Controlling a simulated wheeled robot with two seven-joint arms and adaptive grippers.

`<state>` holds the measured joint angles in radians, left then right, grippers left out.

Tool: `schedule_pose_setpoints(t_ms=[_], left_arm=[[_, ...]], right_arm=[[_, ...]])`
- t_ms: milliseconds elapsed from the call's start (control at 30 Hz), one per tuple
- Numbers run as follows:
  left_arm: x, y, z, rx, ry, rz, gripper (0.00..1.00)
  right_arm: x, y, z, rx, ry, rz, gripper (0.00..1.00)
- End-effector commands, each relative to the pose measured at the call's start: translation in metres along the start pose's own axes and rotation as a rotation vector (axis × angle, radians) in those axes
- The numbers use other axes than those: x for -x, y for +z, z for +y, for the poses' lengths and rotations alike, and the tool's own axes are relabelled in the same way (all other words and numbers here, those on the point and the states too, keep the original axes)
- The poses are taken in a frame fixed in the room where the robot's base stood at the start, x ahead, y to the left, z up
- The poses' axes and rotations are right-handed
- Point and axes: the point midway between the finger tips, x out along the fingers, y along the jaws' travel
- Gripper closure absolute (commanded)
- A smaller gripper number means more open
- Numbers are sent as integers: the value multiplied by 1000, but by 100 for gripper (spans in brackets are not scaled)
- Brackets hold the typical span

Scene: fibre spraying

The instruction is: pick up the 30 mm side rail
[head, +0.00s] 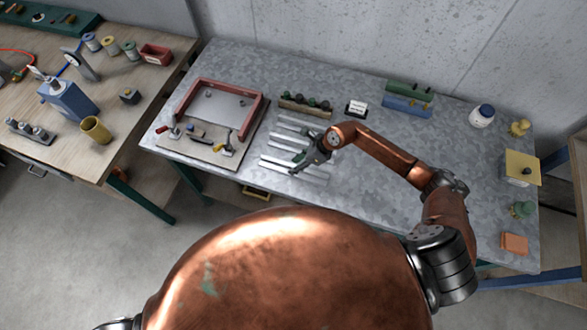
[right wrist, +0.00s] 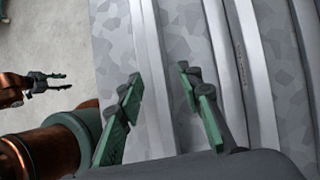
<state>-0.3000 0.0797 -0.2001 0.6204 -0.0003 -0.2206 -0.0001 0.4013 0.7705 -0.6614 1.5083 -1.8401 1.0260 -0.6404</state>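Several long, pale metal rails (head: 292,170) lie side by side on the grey metal table (head: 370,210), left of its middle. I cannot read which one is the 30 mm side rail. My right gripper (head: 298,165) is over the rails nearest me. In the right wrist view its green-padded fingers (right wrist: 162,92) are apart, with one rail (right wrist: 153,75) running between them; no grip on it shows. Wider rails (right wrist: 228,60) lie to the right of that rail. My left gripper (right wrist: 66,81) shows at the left of the right wrist view, with its fingers apart and empty.
A red frame (head: 262,104) on a board with small tools stands left of the rails. A rack (head: 306,106) is behind them. Blue and green blocks (head: 407,105) and a white jar (head: 481,116) are farther right.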

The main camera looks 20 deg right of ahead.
Motion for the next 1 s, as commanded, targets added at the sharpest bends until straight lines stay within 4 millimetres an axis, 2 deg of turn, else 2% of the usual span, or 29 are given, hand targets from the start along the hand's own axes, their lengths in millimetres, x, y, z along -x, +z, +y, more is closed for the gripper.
schedule_pose_setpoints(t_ms=[67, 500, 1000], left_arm=[[0, 0, 0, 0, 0, 0, 60], [0, 0, 1, 0, 1, 1, 60], [0, -1, 0, 0, 0, 1, 60]], right_arm=[[0, 0, 0, -1, 0, 0, 69], [1, 0, 0, -1, 0, 0, 99], [1, 0, 0, -1, -1, -1, 100]])
